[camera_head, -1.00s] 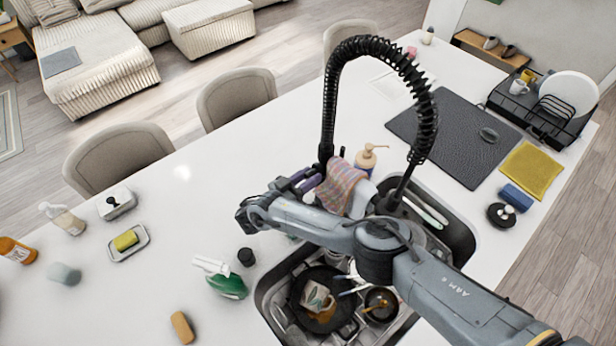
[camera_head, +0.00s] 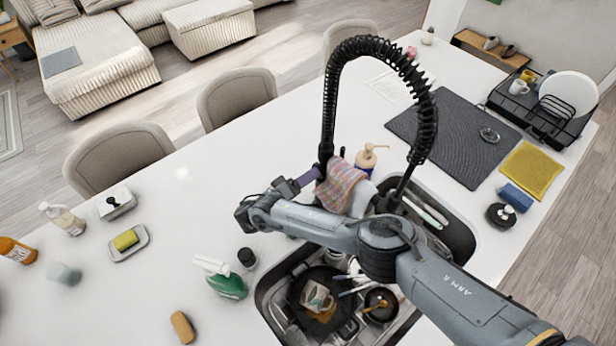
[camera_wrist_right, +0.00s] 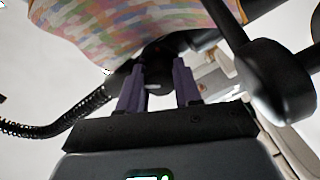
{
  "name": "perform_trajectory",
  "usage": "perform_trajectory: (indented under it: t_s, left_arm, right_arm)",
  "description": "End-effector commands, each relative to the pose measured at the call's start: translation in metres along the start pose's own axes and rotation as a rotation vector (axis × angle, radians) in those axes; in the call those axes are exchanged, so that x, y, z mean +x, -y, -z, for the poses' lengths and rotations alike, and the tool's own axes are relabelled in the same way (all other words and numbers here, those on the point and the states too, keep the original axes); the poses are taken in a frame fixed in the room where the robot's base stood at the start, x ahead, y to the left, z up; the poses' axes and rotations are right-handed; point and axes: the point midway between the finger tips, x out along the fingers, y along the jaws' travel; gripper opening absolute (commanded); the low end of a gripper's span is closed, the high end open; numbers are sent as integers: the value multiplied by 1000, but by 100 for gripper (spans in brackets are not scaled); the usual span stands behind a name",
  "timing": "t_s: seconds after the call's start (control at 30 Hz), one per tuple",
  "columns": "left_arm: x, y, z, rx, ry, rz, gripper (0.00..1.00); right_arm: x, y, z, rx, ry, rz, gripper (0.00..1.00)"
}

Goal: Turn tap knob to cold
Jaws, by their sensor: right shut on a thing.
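The black tap (camera_head: 329,120) has a tall coiled spring hose and stands at the back edge of the sink. A striped multicoloured cloth (camera_head: 341,187) hangs over its lower part; it also fills the upper wrist view (camera_wrist_right: 130,25). My right gripper (camera_head: 314,174) reaches the tap's lower left side, next to the cloth. In the right wrist view its purple fingers (camera_wrist_right: 160,74) are on either side of a small dark part, the tap knob (camera_wrist_right: 157,55), and shut on it. The knob is hidden in the head view. My left gripper is not in view.
The sink (camera_head: 262,297) holds a pan, a mug and dishes below my right arm. The left counter has free room.

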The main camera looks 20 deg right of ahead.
Motion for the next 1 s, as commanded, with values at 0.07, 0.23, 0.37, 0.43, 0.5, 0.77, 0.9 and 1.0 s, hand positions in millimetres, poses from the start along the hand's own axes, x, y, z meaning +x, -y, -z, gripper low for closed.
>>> perform_trajectory:
  t_s: [0.07, 0.23, 0.37, 0.43, 0.5, 0.77, 0.9, 1.0]
  left_arm:
    - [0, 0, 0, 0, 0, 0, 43]
    - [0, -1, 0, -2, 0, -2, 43]
    - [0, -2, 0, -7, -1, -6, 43]
    - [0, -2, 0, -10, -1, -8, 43]
    - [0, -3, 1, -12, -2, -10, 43]
    - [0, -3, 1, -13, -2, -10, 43]
    - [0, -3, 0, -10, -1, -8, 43]
    - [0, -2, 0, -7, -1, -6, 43]
  right_arm:
    - [0, 1, 0, -74, 1, 2, 3]
    - [0, 1, 0, -231, 6, 2, 3]
    - [0, 1, 0, -341, 8, 3, 3]
    - [0, 0, 0, -395, 9, 3, 3]
    - [0, 0, 0, -442, 10, 3, 3]
    - [0, 0, 0, -564, 14, 3, 3]
    - [0, 0, 0, -597, 14, 3, 3]
    - [0, 0, 0, -608, 15, 3, 3]
